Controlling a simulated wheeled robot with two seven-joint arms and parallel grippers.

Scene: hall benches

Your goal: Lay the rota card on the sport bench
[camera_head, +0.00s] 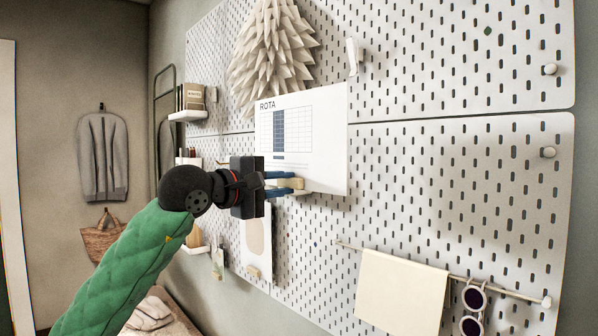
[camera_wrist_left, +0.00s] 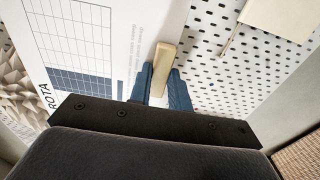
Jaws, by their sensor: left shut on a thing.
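The rota card (camera_head: 318,150) is a white sheet headed ROTA with a blue and white grid; it stands flat in front of the pegboard. In the left wrist view the card (camera_wrist_left: 125,20) lies along the left side of the fingers. My left gripper (camera_head: 293,183) is shut on a small pale wooden tab (camera_wrist_left: 163,62) at the card's lower edge. Whether the card touches the board I cannot tell. My right gripper is not in view. No bench can be made out for certain as the sport bench.
The white pegboard (camera_head: 440,170) fills the right. It carries a spiky paper ornament (camera_head: 272,55), a cream cloth (camera_head: 400,292) on a rail, sunglasses (camera_head: 472,305) and small shelves (camera_head: 187,115). A grey sweater (camera_head: 103,155) and a basket (camera_head: 103,240) hang at the back left.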

